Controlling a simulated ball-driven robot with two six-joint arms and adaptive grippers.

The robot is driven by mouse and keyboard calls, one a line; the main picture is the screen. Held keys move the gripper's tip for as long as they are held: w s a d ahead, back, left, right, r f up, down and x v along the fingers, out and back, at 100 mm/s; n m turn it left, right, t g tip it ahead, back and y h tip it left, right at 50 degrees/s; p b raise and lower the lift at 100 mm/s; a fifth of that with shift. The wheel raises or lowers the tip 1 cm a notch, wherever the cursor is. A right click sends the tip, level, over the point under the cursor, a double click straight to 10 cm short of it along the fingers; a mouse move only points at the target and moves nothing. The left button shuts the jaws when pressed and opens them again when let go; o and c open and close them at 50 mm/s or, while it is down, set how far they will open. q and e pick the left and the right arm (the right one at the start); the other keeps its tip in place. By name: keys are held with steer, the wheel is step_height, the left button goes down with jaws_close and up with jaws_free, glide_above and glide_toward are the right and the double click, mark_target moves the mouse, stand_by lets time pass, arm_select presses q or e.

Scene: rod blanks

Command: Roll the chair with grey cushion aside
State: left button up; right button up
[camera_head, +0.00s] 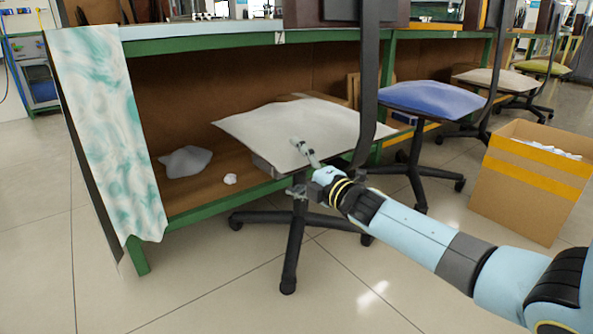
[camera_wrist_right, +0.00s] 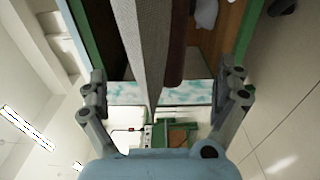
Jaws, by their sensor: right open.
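The chair with the grey cushion (camera_head: 290,128) stands at the green-framed bench, its cushion partly under the bench top. Its black back post (camera_head: 369,90) rises on the right, and its black wheeled base shows below. My right gripper (camera_head: 299,168) is open at the near edge of the cushion, one finger over the cushion and the other lower. In the right wrist view, my open right gripper (camera_wrist_right: 163,72) has a grey strip, apparently the cushion edge (camera_wrist_right: 150,45), between its fingers. I cannot tell whether they touch it. My left gripper is not in view.
A chair with a blue cushion (camera_head: 432,98) stands to the right, with further chairs behind. A cardboard box (camera_head: 520,200) stands at the right. A marbled cloth (camera_head: 110,130) hangs off the bench's left end. Floor in front is clear.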

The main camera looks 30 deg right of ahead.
steer(key=shift+w, duration=0.1)
steer(key=c, duration=1.6)
